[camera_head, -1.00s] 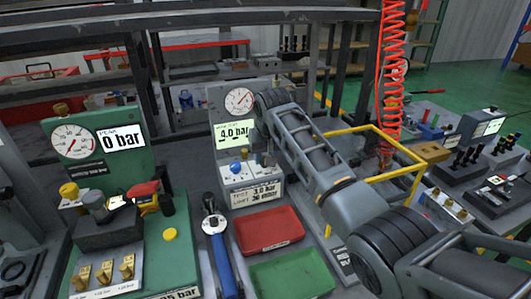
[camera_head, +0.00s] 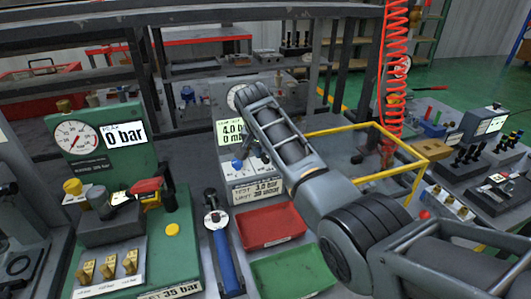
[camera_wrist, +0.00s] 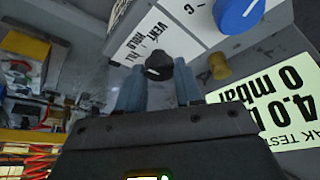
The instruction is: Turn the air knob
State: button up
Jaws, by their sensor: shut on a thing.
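A black knob (camera_wrist: 158,68) with a white mark stands on the light front of the grey test unit (camera_head: 258,187). The words VENT, HOLD and FILL are printed beside it in the wrist view; which one the mark points to I cannot tell. My gripper (camera_wrist: 158,88) has its two blue-grey fingers on either side of this knob and is shut on it. In the head view my arm hides the knob and most of my gripper. The unit's display (camera_wrist: 282,97) reads 4.0 and 0 mbar, partly cut off.
A blue knob (camera_wrist: 238,12) and a brass fitting (camera_wrist: 215,65) sit close beside my gripper. A red tray (camera_head: 268,226) and a green tray (camera_head: 292,273) lie in front of the unit. A green gauge stand (camera_head: 95,150) is at the left, a yellow frame (camera_head: 375,128) at the right.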

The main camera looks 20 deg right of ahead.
dwell(0.3)
jog(key=o, duration=1)
jog(key=shift+o, duration=0.2)
jog(key=v, duration=0.7)
jog(key=shift+r+b, duration=0.3)
jog(key=shift+r, duration=0.05)
jog(key=shift+s+a, duration=0.1)
jog(key=shift+s, duration=0.1)
